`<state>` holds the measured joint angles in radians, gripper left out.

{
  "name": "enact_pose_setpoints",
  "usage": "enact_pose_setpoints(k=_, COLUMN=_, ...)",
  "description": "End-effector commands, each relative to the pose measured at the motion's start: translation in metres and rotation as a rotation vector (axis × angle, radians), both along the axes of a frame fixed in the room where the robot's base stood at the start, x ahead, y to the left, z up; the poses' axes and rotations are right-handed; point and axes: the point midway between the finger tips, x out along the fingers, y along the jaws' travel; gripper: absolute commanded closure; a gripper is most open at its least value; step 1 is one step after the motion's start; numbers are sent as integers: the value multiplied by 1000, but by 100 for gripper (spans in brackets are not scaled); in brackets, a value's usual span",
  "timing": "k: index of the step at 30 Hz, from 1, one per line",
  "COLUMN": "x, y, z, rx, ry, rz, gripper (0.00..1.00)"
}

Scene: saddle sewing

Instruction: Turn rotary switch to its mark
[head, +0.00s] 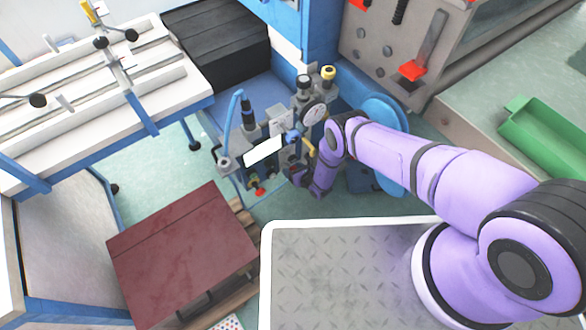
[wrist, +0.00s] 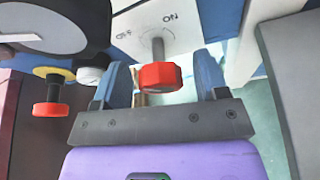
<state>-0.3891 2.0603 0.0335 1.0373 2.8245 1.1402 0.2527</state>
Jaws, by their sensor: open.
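In the wrist view a red faceted knob (wrist: 161,76) sits on a grey shaft that comes out of a white plate (wrist: 150,22). It looks like the rotary switch. The plate bears small dark markings, seen upside down and too small to read surely. My gripper (wrist: 160,82) is open, with one blue-grey finger left and one right of the knob. Gaps show on both sides, so neither finger appears to touch it. In the head view my purple arm reaches the machine unit (head: 285,125); the gripper and the switch are mostly hidden there.
A second red knob (wrist: 53,108) with a yellow collar and a dial gauge (wrist: 45,25) are left of the fingers. A grey panel (wrist: 290,60) is close on the right.

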Motion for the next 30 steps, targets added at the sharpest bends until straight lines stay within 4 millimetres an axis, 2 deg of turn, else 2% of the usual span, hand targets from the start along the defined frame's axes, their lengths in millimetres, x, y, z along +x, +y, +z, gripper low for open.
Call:
enact_pose_setpoints(k=1, x=0, y=0, z=0, rx=0, ry=0, rz=0, gripper=33)
enact_pose_setpoints(k=2, x=0, y=0, z=0, rx=0, ry=0, rz=0, gripper=38)
enact_pose_setpoints(k=6, x=0, y=0, z=0, rx=0, ry=0, rz=0, gripper=70)
enact_pose_setpoints(k=8, x=0, y=0, z=0, rx=0, ry=0, rz=0, gripper=83)
enact_pose_setpoints(k=14, x=0, y=-1, z=0, rx=-15, ry=-10, rz=-2, gripper=82)
enact_pose_setpoints(k=30, x=-1, y=0, z=0, rx=-217, ry=-144, rz=0, gripper=82)
